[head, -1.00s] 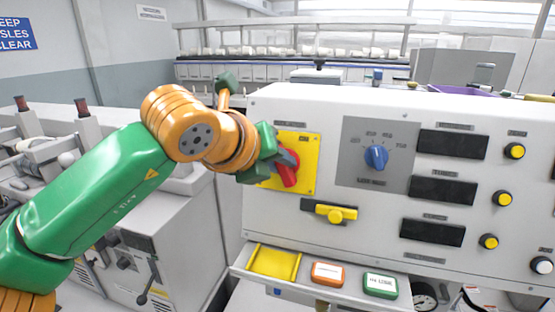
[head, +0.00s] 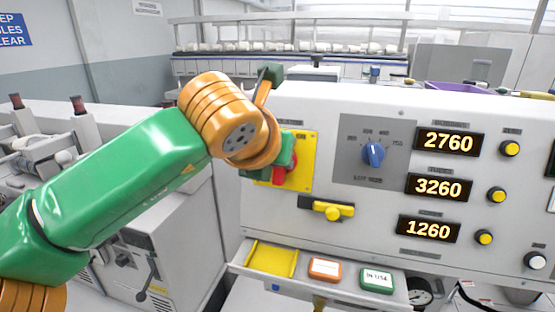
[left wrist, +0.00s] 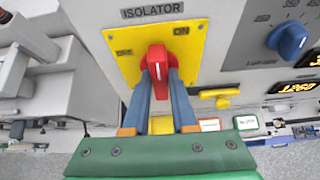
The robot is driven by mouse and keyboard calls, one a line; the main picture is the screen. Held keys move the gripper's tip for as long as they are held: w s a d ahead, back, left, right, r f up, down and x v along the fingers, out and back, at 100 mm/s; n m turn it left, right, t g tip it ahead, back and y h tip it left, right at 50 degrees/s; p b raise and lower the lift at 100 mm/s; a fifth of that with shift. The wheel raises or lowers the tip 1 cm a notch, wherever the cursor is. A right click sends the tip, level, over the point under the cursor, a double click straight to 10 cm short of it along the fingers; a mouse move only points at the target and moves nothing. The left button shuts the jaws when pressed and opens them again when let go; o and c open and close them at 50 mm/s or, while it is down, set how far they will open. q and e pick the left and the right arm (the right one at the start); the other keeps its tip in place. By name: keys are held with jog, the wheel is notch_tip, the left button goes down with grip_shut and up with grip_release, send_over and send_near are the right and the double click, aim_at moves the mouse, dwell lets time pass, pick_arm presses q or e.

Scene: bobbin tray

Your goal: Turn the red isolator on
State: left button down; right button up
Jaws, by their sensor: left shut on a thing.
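The red isolator handle (left wrist: 158,62) sits on a yellow plate (left wrist: 199,35) under the word ISOLATOR, on the white panel front. In the left wrist view an ON label is at the plate's upper right and another label at its left. My left gripper (left wrist: 160,82) is shut on the handle, one blue-grey finger on each side. In that view the handle stands nearly upright between the fingers. In the head view my left gripper (head: 284,158) hides much of the red handle (head: 279,175) and part of the yellow plate (head: 303,150). My right gripper is not in view.
To the right are a blue selector knob (head: 373,154) and lit displays reading 2760 (head: 449,142), 3260 (head: 439,187) and 1260 (head: 429,229). A yellow latch (head: 332,210) is below the plate. A shelf holds a yellow tray (head: 272,258), an orange tag and a green tag.

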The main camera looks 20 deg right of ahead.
pick_arm(q)
jog(key=shift+f, duration=0.1)
jog(key=c, duration=0.7)
grip_release()
jog(key=shift+b+v, duration=1.5)
jog(key=shift+v, duration=2.05)
